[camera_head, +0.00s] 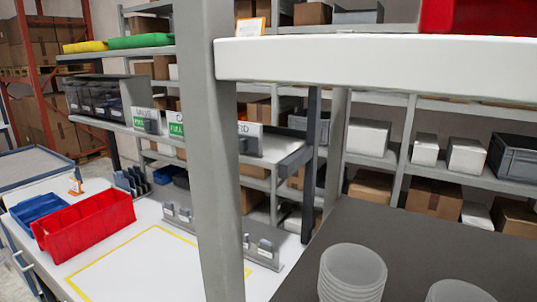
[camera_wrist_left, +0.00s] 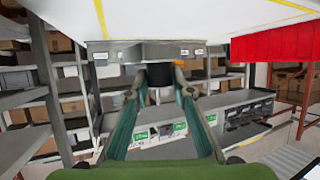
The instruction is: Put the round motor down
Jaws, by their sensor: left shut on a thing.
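My left gripper (camera_wrist_left: 160,82) shows in the left wrist view, which appears upside down. Its two green fingers close on a dark rounded piece (camera_wrist_left: 159,74), which I take to be the round motor. It appears in front of a grey holder strip (camera_wrist_left: 120,54) at the edge of the white table (camera_wrist_left: 190,20). I cannot tell whether the motor touches anything there. In the head view neither gripper nor the motor shows; a grey post hides part of the table. My right gripper is in neither view.
In the head view a red bin (camera_head: 88,224) and a blue bin (camera_head: 37,208) stand on the table's left. A yellow outline (camera_head: 130,240) marks a bare area. A grey post (camera_head: 207,150) stands in front. Translucent cups (camera_head: 352,272) stand on a dark surface at right.

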